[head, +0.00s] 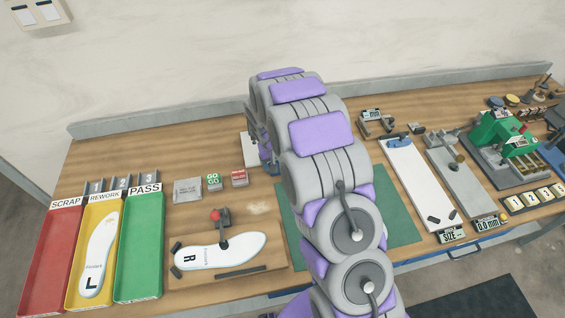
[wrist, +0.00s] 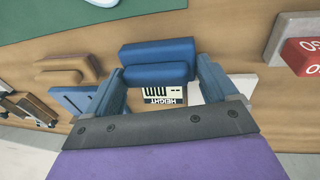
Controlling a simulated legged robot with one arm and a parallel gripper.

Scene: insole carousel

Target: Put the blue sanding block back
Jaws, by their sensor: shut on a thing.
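The blue sanding block (wrist: 158,60) shows in the wrist view as a blue block with a rounded, stepped shape. It lies between the two blue-grey fingers of my gripper (wrist: 160,78), which is shut on it. The wooden bench top is behind it; I cannot tell whether the block touches the bench. In the head view my gripper (head: 264,150) is near the back of the bench, left of the green mat. My purple and grey arm hides most of it and the block there.
A HEIGHT label (wrist: 163,97) shows below the block in the wrist view. A tan block (wrist: 72,72) lies to its left, a red NO GO block (head: 239,178) beside a green GO block (head: 213,182). An insole (head: 220,251) lies on a wooden fixture. Red, yellow and green trays (head: 139,265) stand left.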

